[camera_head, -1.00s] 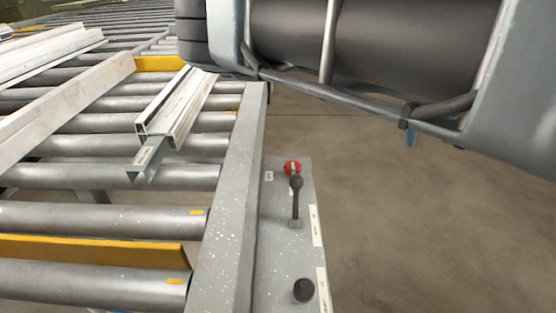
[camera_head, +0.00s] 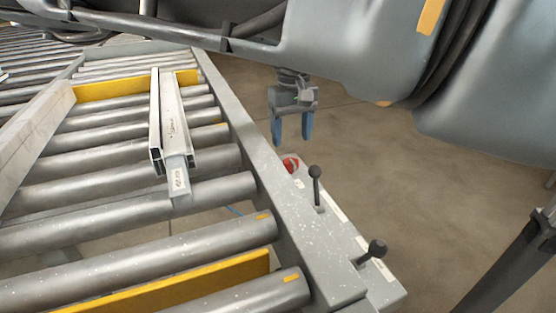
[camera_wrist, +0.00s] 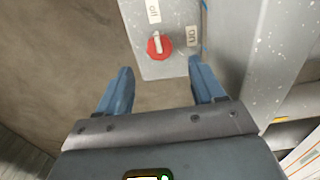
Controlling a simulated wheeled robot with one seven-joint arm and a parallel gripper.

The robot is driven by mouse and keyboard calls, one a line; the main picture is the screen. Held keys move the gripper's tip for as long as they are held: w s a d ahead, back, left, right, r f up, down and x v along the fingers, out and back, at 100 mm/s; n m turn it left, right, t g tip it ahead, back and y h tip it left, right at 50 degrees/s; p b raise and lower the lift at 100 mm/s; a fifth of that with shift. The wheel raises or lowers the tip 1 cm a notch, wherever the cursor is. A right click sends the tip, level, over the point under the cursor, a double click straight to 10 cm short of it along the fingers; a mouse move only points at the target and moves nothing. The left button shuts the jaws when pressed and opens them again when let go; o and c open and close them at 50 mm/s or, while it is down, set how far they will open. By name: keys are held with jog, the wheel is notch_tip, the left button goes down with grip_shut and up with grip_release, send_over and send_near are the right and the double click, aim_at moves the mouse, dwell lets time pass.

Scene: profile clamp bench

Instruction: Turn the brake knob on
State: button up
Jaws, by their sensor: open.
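The brake knob (camera_head: 290,164) is a red round dial on the grey control panel (camera_head: 350,235) beside the roller table. In the wrist view the knob (camera_wrist: 159,46) shows a white handle bar, pointing roughly towards the upper label (camera_wrist: 153,11), which seems to read "off". A second label (camera_wrist: 192,36), to the right of the knob, seems to read "on". My gripper (camera_head: 292,138) has blue fingers pointing down, open and empty, near the panel's far end. In the wrist view the knob lies just beyond the fingertips (camera_wrist: 160,68), centred between them and apart from them.
Two black ball-topped levers (camera_head: 315,173) (camera_head: 376,248) stand up from the panel nearer the camera. The table's grey side rail (camera_head: 265,160) runs beside the panel. Metal profiles (camera_head: 175,115) lie on the rollers. Bare floor (camera_head: 430,190) is open to the right.

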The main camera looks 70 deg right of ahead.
aim_at(291, 159)
jog(key=shift+f, duration=3.6)
jog(key=shift+c, duration=0.5)
jog(key=c, duration=1)
jog(key=shift+o, duration=0.2)
